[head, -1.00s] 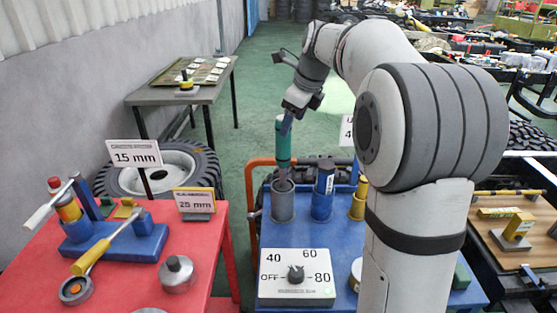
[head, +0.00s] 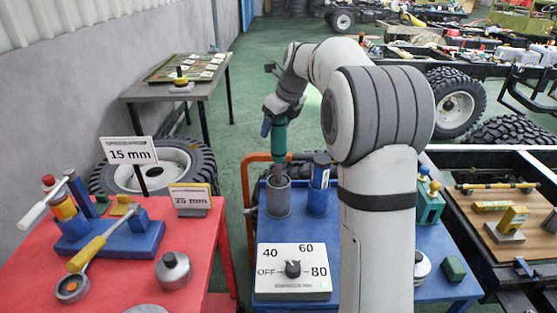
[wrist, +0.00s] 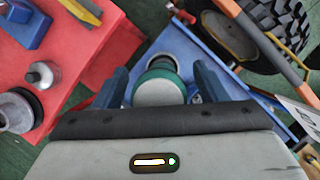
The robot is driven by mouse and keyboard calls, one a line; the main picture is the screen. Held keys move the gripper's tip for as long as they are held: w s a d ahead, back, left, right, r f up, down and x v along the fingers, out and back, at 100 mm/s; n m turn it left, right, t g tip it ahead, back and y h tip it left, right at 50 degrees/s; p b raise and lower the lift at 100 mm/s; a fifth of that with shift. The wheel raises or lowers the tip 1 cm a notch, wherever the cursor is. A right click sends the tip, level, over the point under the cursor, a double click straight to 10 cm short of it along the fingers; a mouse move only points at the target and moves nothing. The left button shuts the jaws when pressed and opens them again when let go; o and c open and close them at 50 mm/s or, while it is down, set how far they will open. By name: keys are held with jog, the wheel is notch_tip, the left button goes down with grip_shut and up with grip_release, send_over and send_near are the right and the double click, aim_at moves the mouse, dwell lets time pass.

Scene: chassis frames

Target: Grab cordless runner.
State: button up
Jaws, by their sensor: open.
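A green cylindrical tool (head: 279,139), which I take to be the cordless runner, stands upright with its lower end in a grey cup (head: 278,200) on the blue table. My gripper (head: 277,119) is at its top end, pointing down. In the wrist view the tool's round pale top with a green rim (wrist: 160,92) lies between the two blue fingers of my gripper (wrist: 162,85). The fingers are apart, with a gap on each side of the tool. The tool's lower end is hidden inside the cup.
A blue tool in a blue cup (head: 319,185) stands close on the right. A dial panel (head: 293,272) is in front. A red table (head: 200,250) with a pneumatic-looking fixture and signs is on the left. An orange rail (head: 247,178) runs behind the cup's left side.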

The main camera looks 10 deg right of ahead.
grip_shut()
dwell(0.8)
jog(key=shift+r, duration=0.15)
